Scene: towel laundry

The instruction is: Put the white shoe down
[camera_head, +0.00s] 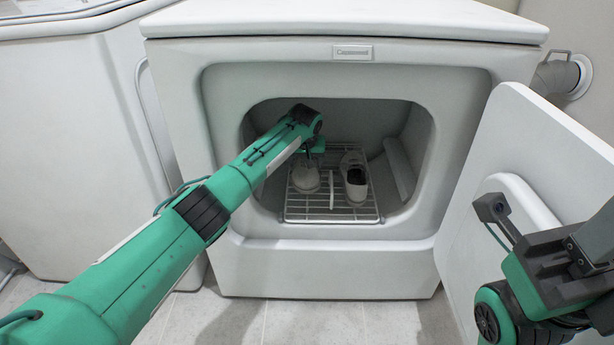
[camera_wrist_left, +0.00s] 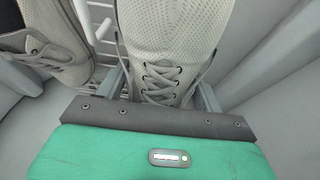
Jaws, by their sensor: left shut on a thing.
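The white shoe (camera_head: 306,179) is inside the open dryer, at the left of the wire rack (camera_head: 331,214). It points toward the front, and I cannot tell whether its sole touches the rack. My left gripper (camera_head: 312,155) reaches in through the opening and is shut on this shoe. In the left wrist view the held shoe (camera_wrist_left: 175,35) shows its laces between the two fingers. A second shoe (camera_head: 356,189) with a dark inside stands on the rack to the right, and it shows in the left wrist view (camera_wrist_left: 60,45). My right gripper (camera_head: 492,208) is outside, before the dryer door; its jaws are not clear.
The dryer's body (camera_head: 340,265) surrounds the opening, with its rim close under my left arm. The open dryer door (camera_head: 545,135) stands at the right. Another white machine (camera_head: 75,150) is at the left. The tiled floor (camera_head: 300,320) in front is clear.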

